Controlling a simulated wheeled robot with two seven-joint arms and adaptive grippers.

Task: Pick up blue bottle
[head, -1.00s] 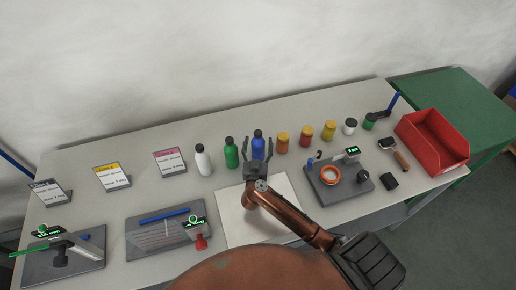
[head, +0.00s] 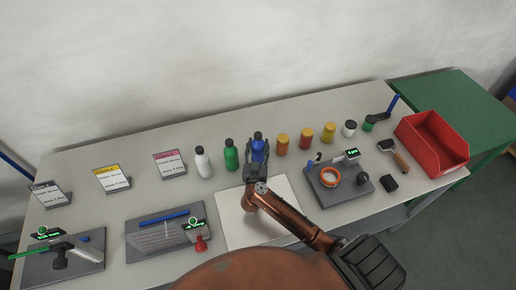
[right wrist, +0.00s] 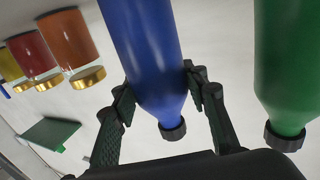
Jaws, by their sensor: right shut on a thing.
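The blue bottle (head: 258,146) stands upright on the table, in the row of bottles, with a black cap. My right gripper (head: 257,157) is shut on it from the front, one finger on each side. In the right wrist view the blue bottle (right wrist: 147,60) shows between the two fingers (right wrist: 160,100), which press near its shoulder below the black cap. The bottle's lower part is partly hidden by the gripper in the head view. My left gripper is not in view.
A green bottle (head: 231,155) stands close on the left, with a white bottle (head: 203,162) beyond it. Orange and red jars (head: 306,137) stand on the right. A white sheet (head: 232,222) lies in front. A red bin (head: 432,143) is at the right end.

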